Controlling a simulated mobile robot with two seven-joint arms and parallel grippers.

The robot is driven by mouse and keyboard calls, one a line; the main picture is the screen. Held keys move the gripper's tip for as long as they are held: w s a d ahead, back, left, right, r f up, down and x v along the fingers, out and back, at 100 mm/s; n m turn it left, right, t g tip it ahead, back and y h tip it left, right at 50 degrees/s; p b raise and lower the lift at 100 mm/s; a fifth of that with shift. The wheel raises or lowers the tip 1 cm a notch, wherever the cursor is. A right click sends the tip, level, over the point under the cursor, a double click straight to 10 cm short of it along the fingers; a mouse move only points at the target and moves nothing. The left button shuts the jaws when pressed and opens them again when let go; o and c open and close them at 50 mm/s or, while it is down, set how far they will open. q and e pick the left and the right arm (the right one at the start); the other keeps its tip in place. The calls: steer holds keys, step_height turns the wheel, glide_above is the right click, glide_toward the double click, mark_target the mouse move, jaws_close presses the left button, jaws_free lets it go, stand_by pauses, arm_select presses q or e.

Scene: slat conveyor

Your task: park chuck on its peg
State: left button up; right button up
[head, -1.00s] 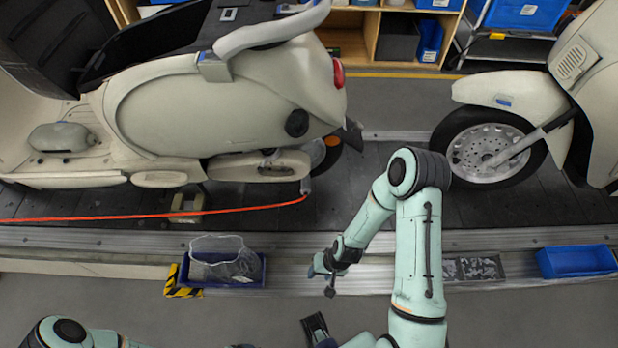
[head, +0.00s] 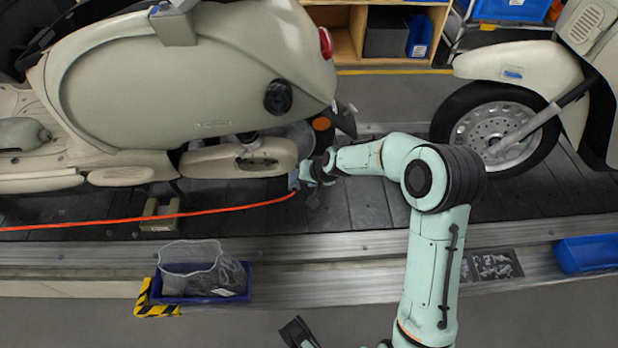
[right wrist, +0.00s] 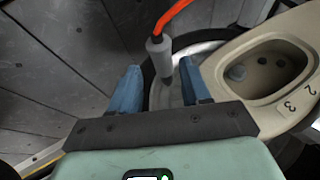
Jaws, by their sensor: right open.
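The chuck (right wrist: 157,56) is a grey cylinder at the end of the orange hose (right wrist: 173,14). In the right wrist view its narrow lower end shows between the two blue fingers of my right gripper (right wrist: 161,80), which stand apart with gaps on both sides. In the head view the chuck (head: 293,181) is beside my right gripper (head: 310,175), under the rear of the left scooter (head: 200,75). Whether it is still fixed to the scooter I cannot tell. I cannot make out the peg.
The scooter's beige case (right wrist: 235,100), marked 2 and 3, is close to the right finger. A second scooter's wheel (head: 497,135) stands right of my arm. Along the near rail are a blue bin with a mesh bag (head: 238,283) and another blue bin (head: 590,254).

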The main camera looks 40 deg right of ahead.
mark_target(296, 184)
steer(key=b+x, duration=0.1)
steer(key=x, duration=0.5)
arm_select(q)
steer(key=shift+w+a+f+b, duration=0.15)
steer(key=shift+w+a+f, duration=0.15)
steer(key=shift+f, duration=0.35)
steer(key=shift+w+a+f+b, duration=0.15)
steer(key=shift+a+f, duration=0.2)
steer(key=shift+f, duration=0.3)
arm_select(e)
steer(key=shift+w+f, duration=0.25)
steer(key=shift+f, duration=0.2)
steer(key=c, duration=0.8)
steer(key=shift+c, duration=0.2)
steer(key=shift+s+a, duration=0.1)
arm_select(q)
steer(key=shift+r+p, duration=0.55)
steer(key=shift+r, duration=0.1)
arm_select(e)
steer(key=shift+s+a, duration=1.2)
steer(key=shift+s, duration=0.3)
steer(key=shift+a, duration=0.1)
